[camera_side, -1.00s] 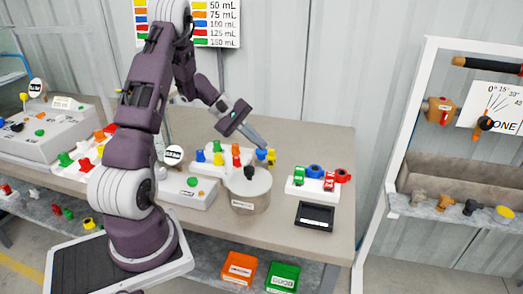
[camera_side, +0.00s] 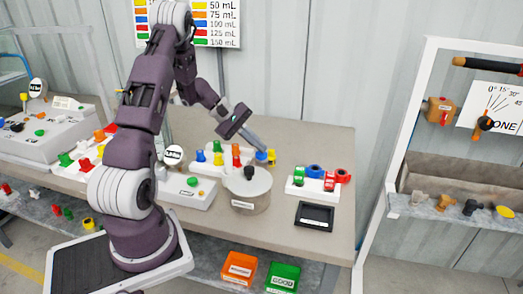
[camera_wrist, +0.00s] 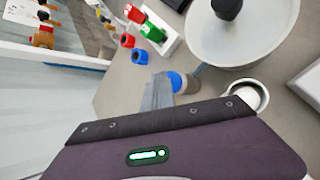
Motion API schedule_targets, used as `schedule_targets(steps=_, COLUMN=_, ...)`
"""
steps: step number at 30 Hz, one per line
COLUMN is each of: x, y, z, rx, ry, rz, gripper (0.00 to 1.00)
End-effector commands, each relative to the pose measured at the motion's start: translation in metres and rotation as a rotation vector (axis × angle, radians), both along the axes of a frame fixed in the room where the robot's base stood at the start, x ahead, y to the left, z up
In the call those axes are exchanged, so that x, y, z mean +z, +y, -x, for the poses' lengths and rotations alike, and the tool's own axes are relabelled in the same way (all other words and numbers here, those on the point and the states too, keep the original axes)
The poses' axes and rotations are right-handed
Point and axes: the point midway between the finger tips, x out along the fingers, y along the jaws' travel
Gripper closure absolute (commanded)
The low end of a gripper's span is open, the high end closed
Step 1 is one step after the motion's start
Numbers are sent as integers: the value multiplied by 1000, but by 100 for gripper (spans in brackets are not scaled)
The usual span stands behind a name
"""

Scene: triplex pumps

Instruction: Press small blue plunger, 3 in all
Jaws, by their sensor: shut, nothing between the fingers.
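My gripper (camera_side: 262,149) is shut and empty, pointing down and to the right. Its fingertips are at a small blue plunger (camera_side: 261,157), which sits beside a yellow one (camera_side: 271,157) behind the grey pot. In the wrist view the grey fingers (camera_wrist: 160,84) lie right against the blue top (camera_wrist: 177,81); I cannot tell whether they touch it. Other plungers stand to the left on the white base: a blue one (camera_side: 200,156) and an orange-red one (camera_side: 236,156). The lower part of the blue plunger near my fingertips is partly hidden.
A grey lidded pot (camera_side: 250,196) with a black knob stands just in front of the plungers. A white block with green, blue and red parts (camera_side: 313,187) and a black tray (camera_side: 314,216) are to the right. The table's back right is clear.

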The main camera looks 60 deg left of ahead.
Motion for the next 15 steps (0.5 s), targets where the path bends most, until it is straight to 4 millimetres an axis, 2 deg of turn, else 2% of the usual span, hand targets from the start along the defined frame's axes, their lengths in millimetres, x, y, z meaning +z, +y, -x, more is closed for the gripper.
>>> schedule_targets(steps=15, x=3, y=0, z=0, rx=0, ry=1, rz=-1, gripper=100)
